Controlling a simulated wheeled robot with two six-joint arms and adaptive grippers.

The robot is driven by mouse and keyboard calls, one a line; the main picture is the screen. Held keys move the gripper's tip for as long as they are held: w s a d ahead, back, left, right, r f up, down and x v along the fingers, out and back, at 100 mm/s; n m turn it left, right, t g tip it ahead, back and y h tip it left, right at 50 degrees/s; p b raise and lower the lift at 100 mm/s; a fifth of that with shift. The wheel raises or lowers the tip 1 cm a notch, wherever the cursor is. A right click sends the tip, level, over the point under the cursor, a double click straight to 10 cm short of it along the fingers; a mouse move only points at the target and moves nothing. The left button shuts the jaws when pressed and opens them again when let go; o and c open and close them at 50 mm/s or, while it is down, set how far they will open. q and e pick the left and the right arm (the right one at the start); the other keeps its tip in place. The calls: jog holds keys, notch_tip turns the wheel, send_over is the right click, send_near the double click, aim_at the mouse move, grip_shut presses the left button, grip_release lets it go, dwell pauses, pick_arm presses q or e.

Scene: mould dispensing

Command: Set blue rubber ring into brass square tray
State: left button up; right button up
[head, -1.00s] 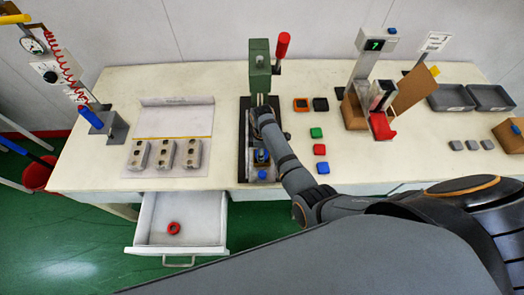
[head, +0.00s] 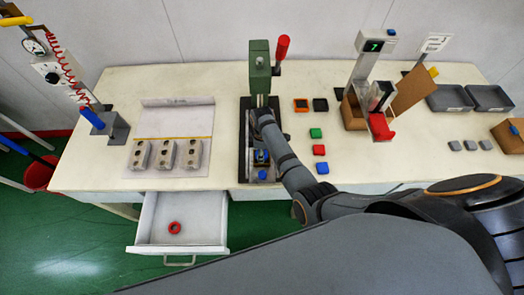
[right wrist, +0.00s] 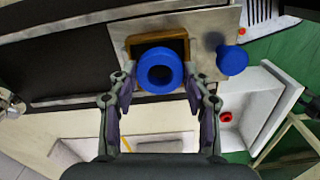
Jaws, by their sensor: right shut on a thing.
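The blue rubber ring (right wrist: 160,71) is between the two fingers of my right gripper (right wrist: 160,82) in the right wrist view, and the fingers are closed on it. The brass square tray (right wrist: 131,45) lies beneath the ring on a metal plate. The ring overlaps the tray's opening and covers its near edge. I cannot tell whether the ring touches the tray floor or hangs just above it. In the head view, my right gripper (head: 261,157) is low at the front of the green press and mostly hides ring and tray. My left gripper is not in view.
A green press (head: 259,75) with a red-handled lever stands behind my gripper. A blue knob (right wrist: 231,59) is close beside the tray. Grey moulds (head: 165,154) stand at left. The open drawer (head: 205,218) holds a red ring (head: 174,227). Coloured squares lie right of the press.

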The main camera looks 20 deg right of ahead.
jog(key=shift+f, duration=0.35)
dwell(0.6)
jog(key=o, duration=1.2)
jog(key=shift+c, duration=0.2)
notch_tip(320, 180, up, 12)
